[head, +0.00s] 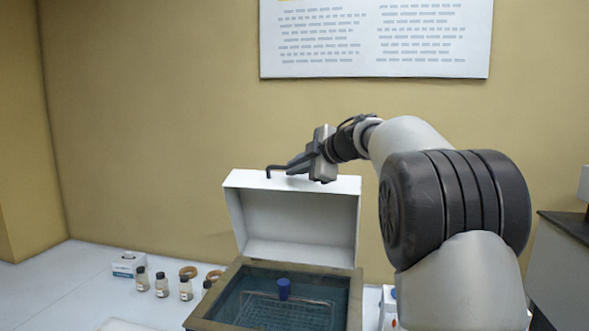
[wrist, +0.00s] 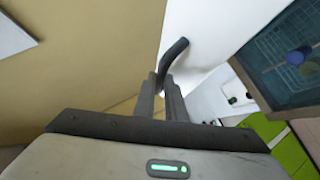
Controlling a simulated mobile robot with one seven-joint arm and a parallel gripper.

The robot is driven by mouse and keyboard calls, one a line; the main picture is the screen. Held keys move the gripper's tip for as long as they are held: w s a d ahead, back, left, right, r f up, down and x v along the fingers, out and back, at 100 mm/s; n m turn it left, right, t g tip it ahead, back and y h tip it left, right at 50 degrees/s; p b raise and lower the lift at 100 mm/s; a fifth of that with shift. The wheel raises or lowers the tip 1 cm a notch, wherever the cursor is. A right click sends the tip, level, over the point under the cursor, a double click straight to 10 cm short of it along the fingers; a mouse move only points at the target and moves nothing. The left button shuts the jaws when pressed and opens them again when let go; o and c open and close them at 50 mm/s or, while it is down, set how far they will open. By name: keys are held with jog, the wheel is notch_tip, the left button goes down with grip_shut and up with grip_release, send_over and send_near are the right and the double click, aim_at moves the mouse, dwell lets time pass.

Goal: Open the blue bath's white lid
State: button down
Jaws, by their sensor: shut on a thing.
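The blue bath (head: 230,298) stands on the bench with its white lid (head: 300,212) raised, hinged at the back and standing roughly upright. A dark bent handle (head: 275,169) sticks out at the lid's top edge. My gripper (head: 293,168) is at that top edge. In the wrist view my gripper (wrist: 162,85) is shut on the handle (wrist: 174,56), with the white lid (wrist: 197,30) behind it. The bath's open basin (wrist: 285,58) shows at the right, with clear liquid, a wire rack and a blue knob (wrist: 297,56) inside.
Several small bottles (head: 162,284), tan rings (head: 189,271) and a white box (head: 128,264) stand on the bench left of the bath. A white poster (head: 375,40) hangs on the wall above. A dark-topped cabinet (head: 565,255) is at the right. The air above the basin is clear.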

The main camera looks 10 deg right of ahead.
jog(key=shift+a+r, duration=0.1)
jog(key=shift+r, duration=0.05)
jog(key=c, duration=1.8)
grip_release()
jog(key=shift+s, duration=0.1)
jog(key=b+v, duration=0.1)
jog(key=v, duration=1.6)
jog(key=shift+s, duration=0.15)
